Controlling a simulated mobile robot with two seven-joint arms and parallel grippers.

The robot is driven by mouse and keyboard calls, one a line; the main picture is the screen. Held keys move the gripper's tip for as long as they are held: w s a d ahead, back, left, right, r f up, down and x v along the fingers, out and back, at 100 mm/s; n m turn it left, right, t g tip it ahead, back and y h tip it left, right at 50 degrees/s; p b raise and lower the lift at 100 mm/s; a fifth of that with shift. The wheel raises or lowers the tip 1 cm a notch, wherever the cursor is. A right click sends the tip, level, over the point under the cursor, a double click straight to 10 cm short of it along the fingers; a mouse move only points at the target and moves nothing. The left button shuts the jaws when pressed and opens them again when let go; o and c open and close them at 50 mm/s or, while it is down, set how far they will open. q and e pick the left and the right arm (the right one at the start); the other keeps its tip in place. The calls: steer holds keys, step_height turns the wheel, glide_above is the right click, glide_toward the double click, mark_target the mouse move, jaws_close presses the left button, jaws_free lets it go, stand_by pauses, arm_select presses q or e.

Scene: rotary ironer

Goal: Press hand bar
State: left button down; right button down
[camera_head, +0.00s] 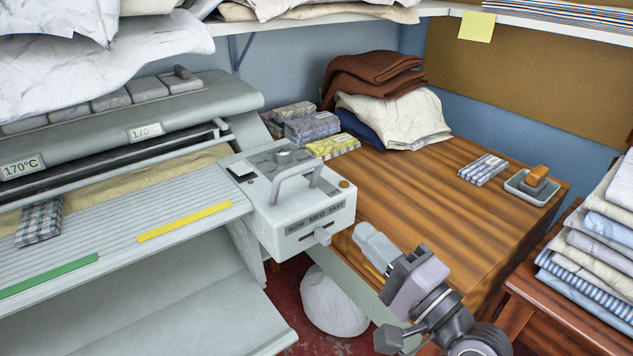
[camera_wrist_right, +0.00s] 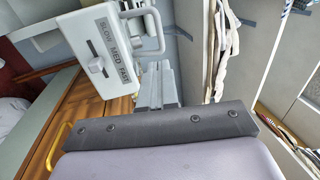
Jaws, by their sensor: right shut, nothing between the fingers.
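The hand bar (camera_head: 296,172) is a grey U-shaped handle on top of the white control box (camera_head: 300,237) at the ironer's right end. The box carries a SLOW MED FAST label and a slider. In the right wrist view the hand bar (camera_wrist_right: 158,32) sticks out at the top, beside the control box (camera_wrist_right: 100,50). My right gripper (camera_head: 363,236) is shut and empty, below and to the right of the box, apart from the hand bar. Its fingers (camera_wrist_right: 156,85) also show in the right wrist view. My left gripper is out of view.
The ironer's feed board (camera_head: 180,190) with yellow and green strips lies left of the box. A wooden table (camera_head: 430,210) behind my right gripper holds folded cloth (camera_head: 400,115), packs and a sponge dish (camera_head: 531,188). A linen stack (camera_head: 600,235) stands at the right.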

mark_target(302, 170)
steer(key=shift+a, duration=0.1)
steer(key=x, duration=1.4)
steer(key=shift+p, duration=0.3)
